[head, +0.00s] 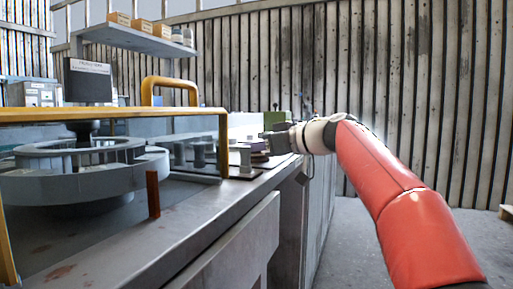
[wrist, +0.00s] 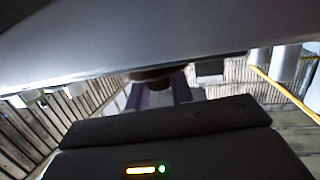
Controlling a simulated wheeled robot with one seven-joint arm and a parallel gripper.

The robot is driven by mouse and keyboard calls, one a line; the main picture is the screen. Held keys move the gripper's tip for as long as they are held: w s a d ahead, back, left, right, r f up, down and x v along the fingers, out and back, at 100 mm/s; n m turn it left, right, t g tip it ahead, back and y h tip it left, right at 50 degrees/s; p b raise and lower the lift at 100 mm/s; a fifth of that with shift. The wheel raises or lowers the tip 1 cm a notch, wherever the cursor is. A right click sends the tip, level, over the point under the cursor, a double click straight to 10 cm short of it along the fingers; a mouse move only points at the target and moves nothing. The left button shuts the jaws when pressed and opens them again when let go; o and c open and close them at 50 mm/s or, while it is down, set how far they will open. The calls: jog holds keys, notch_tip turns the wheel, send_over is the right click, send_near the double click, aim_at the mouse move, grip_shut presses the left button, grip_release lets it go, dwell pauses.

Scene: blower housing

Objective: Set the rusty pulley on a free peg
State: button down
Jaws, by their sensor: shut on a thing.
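My gripper (head: 268,137) is at the end of my red arm, above the far right edge of the bench in the head view. It is shut on a dark brown, rounded thing, which I take for the rusty pulley (wrist: 157,76); only a small part shows in the wrist view, below a large grey surface. Grey pegs stand on a dark board left of the gripper, among them a near one (head: 245,158) and another (head: 198,154). Whether each peg carries something is too small to tell. A dark purplish low thing (head: 259,157) lies just below the gripper.
A grey ring-shaped housing (head: 80,172) fills the bench's left side, under a yellow frame (head: 223,145). A small rust-brown post (head: 153,193) stands before it. A shelf with boxes (head: 138,38) hangs behind.

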jog(key=c, duration=1.1)
grip_release()
jog(key=shift+c, duration=0.2)
jog(key=shift+r, duration=0.1)
jog(key=shift+r+p, duration=3.4)
jog(key=shift+r, duration=0.4)
jog(key=shift+f, duration=0.1)
